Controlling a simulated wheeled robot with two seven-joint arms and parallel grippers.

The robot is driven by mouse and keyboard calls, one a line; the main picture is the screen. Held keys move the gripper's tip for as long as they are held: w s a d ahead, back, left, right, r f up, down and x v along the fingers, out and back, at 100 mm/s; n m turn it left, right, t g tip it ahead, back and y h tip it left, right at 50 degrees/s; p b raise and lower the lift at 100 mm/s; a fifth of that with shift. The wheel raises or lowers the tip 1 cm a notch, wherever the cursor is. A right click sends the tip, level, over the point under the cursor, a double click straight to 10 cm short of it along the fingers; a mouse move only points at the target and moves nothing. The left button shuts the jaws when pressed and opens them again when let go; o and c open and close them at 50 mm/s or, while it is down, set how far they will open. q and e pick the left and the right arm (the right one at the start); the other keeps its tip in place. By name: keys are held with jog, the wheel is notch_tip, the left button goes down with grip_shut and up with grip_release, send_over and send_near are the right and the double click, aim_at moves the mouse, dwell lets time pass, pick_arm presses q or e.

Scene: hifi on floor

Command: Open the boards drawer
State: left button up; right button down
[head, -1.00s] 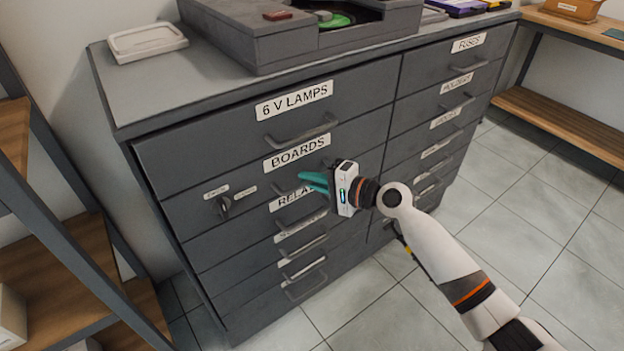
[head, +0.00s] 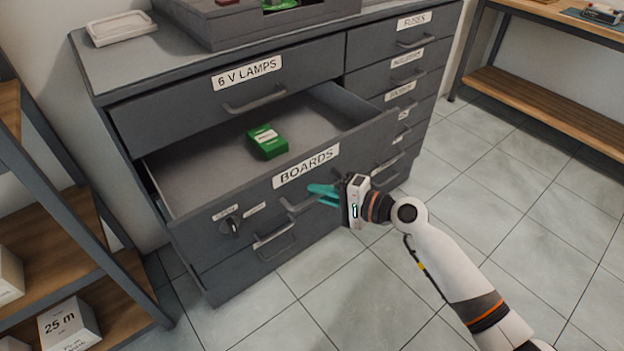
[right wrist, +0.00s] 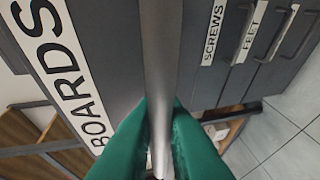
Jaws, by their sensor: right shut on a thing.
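The boards drawer (head: 215,203) stands pulled well out of the grey cabinet, its front marked BOARDS. A green box (head: 267,141) lies inside it on the drawer floor. My right gripper (head: 318,193) is at the drawer's front, its teal fingers shut on the boards drawer's handle (head: 297,208). In the right wrist view the green fingers close on both sides of the grey handle bar (right wrist: 163,75), with the BOARDS label beside it. My left gripper is not in view.
The 6 V LAMPS drawer (head: 225,103) above is shut. A knob lock (head: 229,227) sits on the boards drawer's front. A shelf unit (head: 60,255) stands close at the left. Tiled floor (head: 330,290) in front is clear.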

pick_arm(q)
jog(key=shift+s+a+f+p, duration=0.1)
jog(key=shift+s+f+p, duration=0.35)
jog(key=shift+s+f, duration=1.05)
pick_arm(e)
jog(key=s+d, duration=0.4)
jog(key=s, duration=0.2)
jog(key=shift+s+d, duration=0.25)
jog(key=shift+d, duration=0.1)
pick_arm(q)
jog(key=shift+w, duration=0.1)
pick_arm(e)
jog(key=c, duration=1.5)
grip_release()
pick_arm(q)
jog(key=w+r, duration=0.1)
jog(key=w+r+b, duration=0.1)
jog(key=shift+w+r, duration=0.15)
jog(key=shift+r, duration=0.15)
pick_arm(e)
jog(key=v, duration=1.2)
